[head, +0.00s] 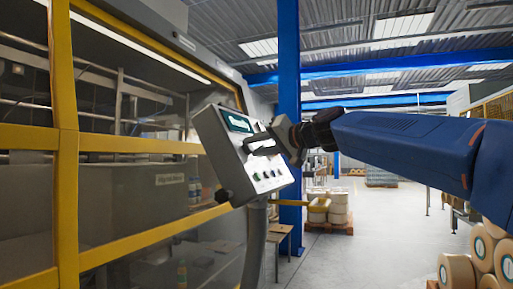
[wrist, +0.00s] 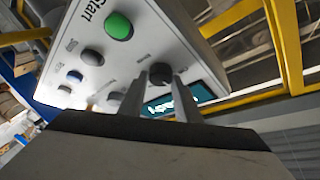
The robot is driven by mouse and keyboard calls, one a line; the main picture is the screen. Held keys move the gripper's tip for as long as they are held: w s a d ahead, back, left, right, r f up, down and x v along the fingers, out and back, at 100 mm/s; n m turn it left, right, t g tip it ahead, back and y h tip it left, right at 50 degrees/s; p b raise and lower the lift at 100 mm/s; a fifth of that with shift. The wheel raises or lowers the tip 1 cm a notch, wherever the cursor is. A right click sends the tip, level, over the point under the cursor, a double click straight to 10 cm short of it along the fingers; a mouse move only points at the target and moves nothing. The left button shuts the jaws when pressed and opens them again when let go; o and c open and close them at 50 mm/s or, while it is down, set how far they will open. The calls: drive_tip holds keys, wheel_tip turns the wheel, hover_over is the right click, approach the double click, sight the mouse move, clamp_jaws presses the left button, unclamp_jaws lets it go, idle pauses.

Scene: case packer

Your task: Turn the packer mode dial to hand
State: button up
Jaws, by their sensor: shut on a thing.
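The packer's control panel (head: 232,160) is a pale tilted box on a grey post, with a dark teal screen (head: 238,123) and a row of small buttons. My gripper (head: 248,145) reaches it from the right, at the upper middle of its face. In the wrist view a black round dial (wrist: 160,72) sits between the tips of my two fingers, and my gripper (wrist: 160,80) is shut on it. In the head view my fingers hide the dial. Its pointer and mode marks cannot be read.
The wrist view shows a green Start button (wrist: 118,26) and several dark buttons beside the fingers. A yellow-framed machine guard (head: 66,150) stands left of the panel. A blue pillar (head: 289,100) rises behind it. Open floor (head: 365,250) lies to the right.

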drive_tip(key=shift+m+h, duration=0.5)
drive_tip(key=shift+m, duration=0.4)
drive_tip(key=o, duration=1.1)
drive_tip(key=shift+c, duration=0.2)
drive_tip(key=shift+s, duration=0.1)
drive_tip(key=v, duration=1.7)
drive_tip(key=shift+s+d, duration=0.1)
drive_tip(key=s+d+f+g+h, duration=0.2)
drive_tip(key=s+d+f, duration=0.4)
drive_tip(key=f, duration=1.2)
drive_tip(key=s+d+f+g+h, duration=0.2)
drive_tip(key=s+d+f+h, duration=0.3)
drive_tip(key=s+f, duration=0.7)
drive_tip(key=s+d+f+g+h, duration=0.2)
drive_tip(key=s+d+f, duration=0.6)
drive_tip(key=f, duration=1.8)
drive_tip(key=shift+s+d+f+n+h, duration=0.2)
drive_tip(key=shift+s+d+n+h, duration=0.3)
drive_tip(key=shift+h, duration=0.7)
